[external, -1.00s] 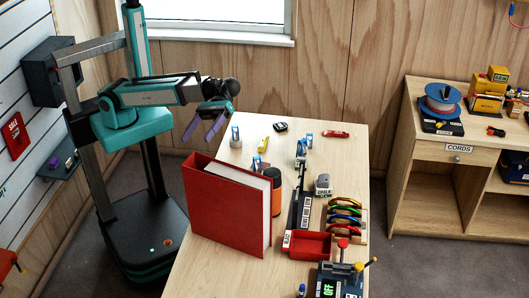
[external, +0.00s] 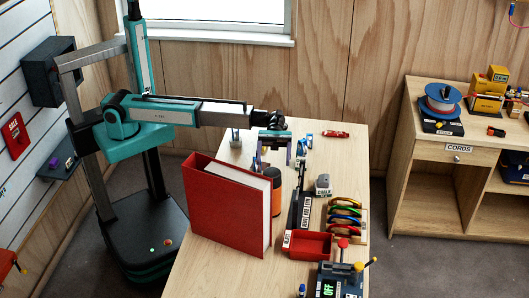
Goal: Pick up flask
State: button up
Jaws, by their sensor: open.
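The flask (external: 276,190) is an orange cylinder with a dark top, upright on the table behind the right edge of a big red binder (external: 226,205). The binder hides part of its left and lower side. My gripper (external: 273,162) is open, with its purple fingers pointing down, over the table just beyond and above the flask's top. Whether a finger touches the flask I cannot tell.
A black labelled strip (external: 301,205) lies right of the flask. A chalk block (external: 323,185), a rack of coloured carabiners (external: 344,217), a red tray (external: 307,245) and a device with levers (external: 340,280) stand further right and nearer. Small blue-and-white items surround my gripper.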

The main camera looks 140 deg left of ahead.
aim_at(272, 174)
jog(key=shift+d, duration=0.1)
jog(key=p+x, duration=0.2)
jog(key=x, duration=0.6)
jog(key=shift+w+d, duration=0.15)
jog(key=shift+w, duration=0.1)
dwell(0.3)
jog(key=shift+p+x, duration=1.2)
jog(key=shift+x, duration=1.4)
jog(key=shift+f, duration=0.15)
jog(key=c, duration=1.8)
jog(key=shift+c, duration=0.2)
